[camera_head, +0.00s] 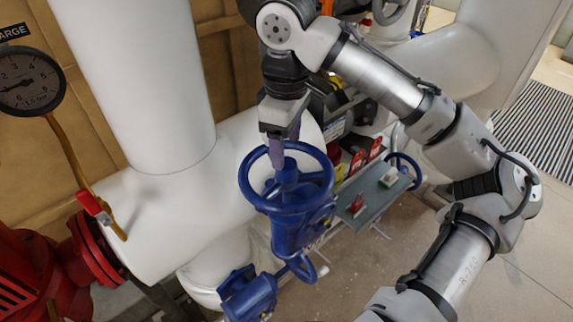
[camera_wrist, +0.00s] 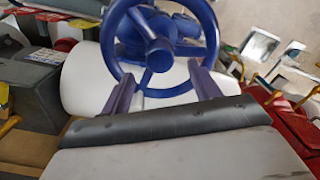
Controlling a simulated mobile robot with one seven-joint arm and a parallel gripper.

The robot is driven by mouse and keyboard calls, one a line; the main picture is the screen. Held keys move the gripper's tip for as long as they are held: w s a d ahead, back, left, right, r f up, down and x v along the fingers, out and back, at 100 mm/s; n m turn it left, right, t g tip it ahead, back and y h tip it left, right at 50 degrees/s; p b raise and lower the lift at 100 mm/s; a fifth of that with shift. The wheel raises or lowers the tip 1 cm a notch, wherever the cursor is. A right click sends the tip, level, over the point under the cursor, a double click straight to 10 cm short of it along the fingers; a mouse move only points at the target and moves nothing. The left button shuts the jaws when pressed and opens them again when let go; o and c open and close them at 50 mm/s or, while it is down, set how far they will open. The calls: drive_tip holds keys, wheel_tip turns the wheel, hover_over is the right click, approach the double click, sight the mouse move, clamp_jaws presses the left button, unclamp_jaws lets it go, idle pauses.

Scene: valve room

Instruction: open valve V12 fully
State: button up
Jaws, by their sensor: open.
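A blue valve with a round handwheel (camera_head: 298,207) stands in the middle of the head view, in front of the white pipes. No label reading V12 is legible on it. My gripper (camera_head: 283,155) points down at the far part of the wheel, near its rim and hub. In the wrist view, the wheel (camera_wrist: 158,50) is ahead, and my gripper's two fingers (camera_wrist: 163,76) are spread apart at the near side of its rim. The rim passes close to the fingertips; I cannot tell whether they touch it. Nothing is held between them.
A pressure gauge (camera_head: 28,82) and a red flanged machine (camera_head: 92,250) are at left.

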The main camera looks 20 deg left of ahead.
sight(287, 163)
drive_tip(key=m, duration=2.1)
drive_tip(key=shift+m, duration=0.4)
drive_tip(key=shift+f, duration=0.15)
drive_tip(key=shift+f+b, duration=1.45)
drive_tip(key=shift+f, duration=1.45)
drive_tip(key=shift+s+f, duration=0.15)
drive_tip(key=shift+s, duration=0.05)
